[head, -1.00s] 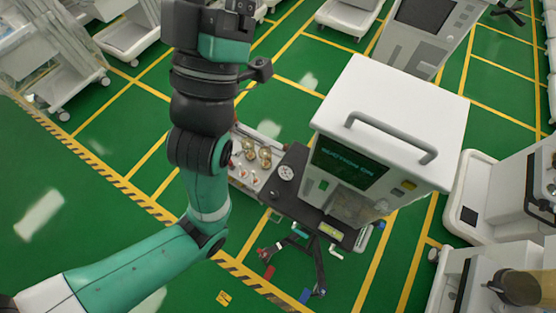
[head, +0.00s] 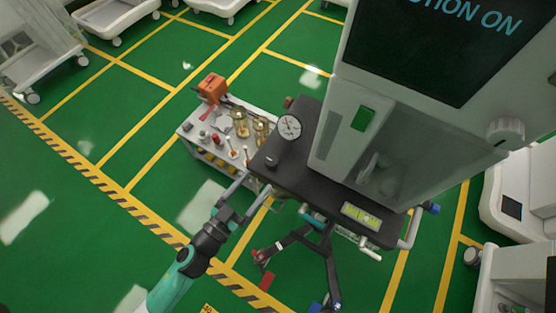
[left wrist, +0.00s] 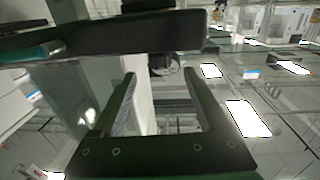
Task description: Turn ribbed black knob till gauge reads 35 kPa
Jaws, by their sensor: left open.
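A round white-faced gauge (head: 289,127) sits on the cart's dark top, left of the tall white machine; its reading is too small to make out. A short black knob-like piece (head: 272,159) stands on the same top, nearer the front-left corner; I cannot make out ribs. My left gripper (head: 249,192) is open and empty, just off the top's front-left edge, apart from the black piece. In the left wrist view, my open fingers (left wrist: 158,76) point toward a dark round part (left wrist: 164,64) by a dark slab; I cannot tell whether it is the knob. My right gripper is out of view.
The white machine (head: 338,125) with a large screen fills the right of the cart top (head: 325,185). Open green floor lies to the left.

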